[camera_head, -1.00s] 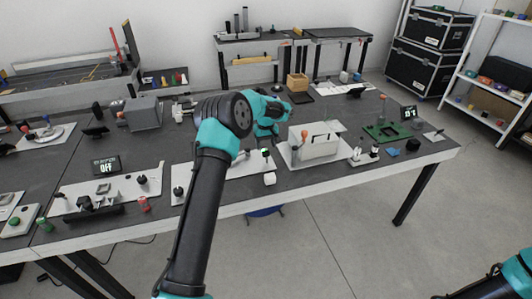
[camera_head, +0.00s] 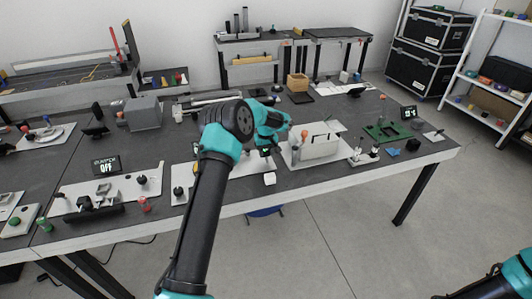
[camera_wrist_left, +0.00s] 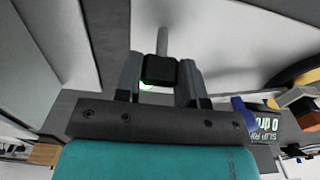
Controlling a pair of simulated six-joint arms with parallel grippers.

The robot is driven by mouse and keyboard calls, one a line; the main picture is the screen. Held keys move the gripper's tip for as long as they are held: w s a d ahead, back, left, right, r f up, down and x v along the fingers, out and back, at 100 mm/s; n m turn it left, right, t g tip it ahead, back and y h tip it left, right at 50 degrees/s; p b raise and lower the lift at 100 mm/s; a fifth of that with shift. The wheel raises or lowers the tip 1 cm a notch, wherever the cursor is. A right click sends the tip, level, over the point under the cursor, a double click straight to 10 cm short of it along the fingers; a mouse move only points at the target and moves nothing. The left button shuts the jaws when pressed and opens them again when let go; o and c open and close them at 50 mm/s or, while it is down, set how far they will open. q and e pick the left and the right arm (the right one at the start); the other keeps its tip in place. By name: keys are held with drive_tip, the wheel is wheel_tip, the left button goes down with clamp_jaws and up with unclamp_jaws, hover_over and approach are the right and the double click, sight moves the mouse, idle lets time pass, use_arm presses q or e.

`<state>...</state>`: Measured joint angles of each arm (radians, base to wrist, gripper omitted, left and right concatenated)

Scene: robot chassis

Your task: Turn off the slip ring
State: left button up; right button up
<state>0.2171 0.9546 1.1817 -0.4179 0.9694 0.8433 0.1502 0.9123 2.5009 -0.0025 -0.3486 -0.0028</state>
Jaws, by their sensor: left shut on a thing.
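My left gripper (camera_head: 268,147) is low over the middle of the table, partly hidden behind its own wrist in the head view. In the left wrist view the left gripper (camera_wrist_left: 160,75) is shut on a black knob (camera_wrist_left: 160,69) with a grey rod behind it. A green glow (camera_wrist_left: 147,87) shows just below the knob. A small display (camera_wrist_left: 266,126), upside down and partly cut off, reads "SLIP RIN…" and a "0". The slip ring itself I cannot pick out clearly. My right gripper is not in view; only part of that arm shows at the lower right.
A display (camera_head: 107,167) reading "OFF" and a white plate of fixtures (camera_head: 118,188) lie to the left. A green board (camera_head: 388,132) lies to the right.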

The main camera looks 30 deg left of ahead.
use_arm(q)
drive_tip(key=c, duration=0.3)
drive_tip(key=shift+c, duration=0.2)
drive_tip(key=shift+s+d+t+y, duration=0.15)
drive_tip(key=shift+t+y, duration=0.15)
drive_tip(key=shift+s+d+r+t+y, duration=0.1)
drive_tip(key=shift+s+d+t+y, duration=0.2)
drive_tip(key=shift+t+y, duration=0.3)
drive_tip(key=shift+s+d+r+t+y, duration=0.1)
drive_tip(key=shift+s+d+t+y, duration=0.2)
drive_tip(key=shift+t+y, duration=0.25)
drive_tip(key=shift+s+d+f+t+y, duration=0.15)
drive_tip(key=shift+s+d+t+y, duration=0.15)
drive_tip(key=shift+t+y, duration=0.3)
drive_tip(key=shift+s+d+f+t+y, duration=0.1)
drive_tip(key=shift+s+d+t+y, duration=0.15)
drive_tip(key=shift+t+y, duration=0.35)
drive_tip(key=shift+s+d+f+t+y, duration=0.2)
drive_tip(key=shift+d+t+y, duration=0.2)
drive_tip(key=shift+y, duration=0.35)
drive_tip(key=shift+t, duration=0.25)
drive_tip(key=o, duration=0.9)
drive_tip(key=shift+s, duration=0.1)
drive_tip(key=shift+o, duration=0.2)
